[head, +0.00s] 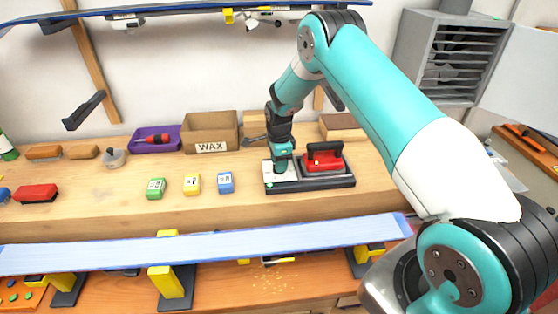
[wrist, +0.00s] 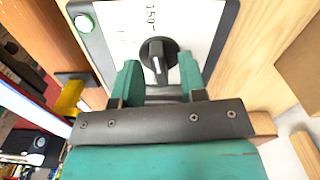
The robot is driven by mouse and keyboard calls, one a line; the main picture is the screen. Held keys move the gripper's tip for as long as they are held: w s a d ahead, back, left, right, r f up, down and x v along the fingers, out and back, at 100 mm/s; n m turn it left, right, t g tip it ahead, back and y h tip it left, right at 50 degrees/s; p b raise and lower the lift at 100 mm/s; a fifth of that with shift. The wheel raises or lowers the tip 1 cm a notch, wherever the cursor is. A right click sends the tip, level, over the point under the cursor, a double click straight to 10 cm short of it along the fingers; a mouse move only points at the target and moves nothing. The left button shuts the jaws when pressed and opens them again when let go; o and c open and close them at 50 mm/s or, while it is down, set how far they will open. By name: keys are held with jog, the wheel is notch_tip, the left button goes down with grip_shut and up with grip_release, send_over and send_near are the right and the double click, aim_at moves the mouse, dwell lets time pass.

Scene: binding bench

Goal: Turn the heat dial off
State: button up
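The heat dial (wrist: 156,62) is a black round knob with a pale pointer line, on a white panel (wrist: 196,18) with printed numbers, partly readable as "150". A green round light (wrist: 84,23) is at the panel's upper left corner. In the head view the panel is the left part of a dark-based unit (head: 318,184), and my gripper hides the dial. My gripper (wrist: 160,68) is open, with one teal finger on each side of the dial and visible gaps between. It also shows in the head view (head: 281,171), pointing down over the panel.
A red iron (head: 324,160) with a black handle rests on the unit's right part. Green (head: 156,188), yellow (head: 192,184) and blue (head: 225,182) blocks stand to the left. A WAX box (head: 210,134) is behind. A long blue-edged ski (head: 200,250) lies across the front.

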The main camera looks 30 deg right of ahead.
grip_shut()
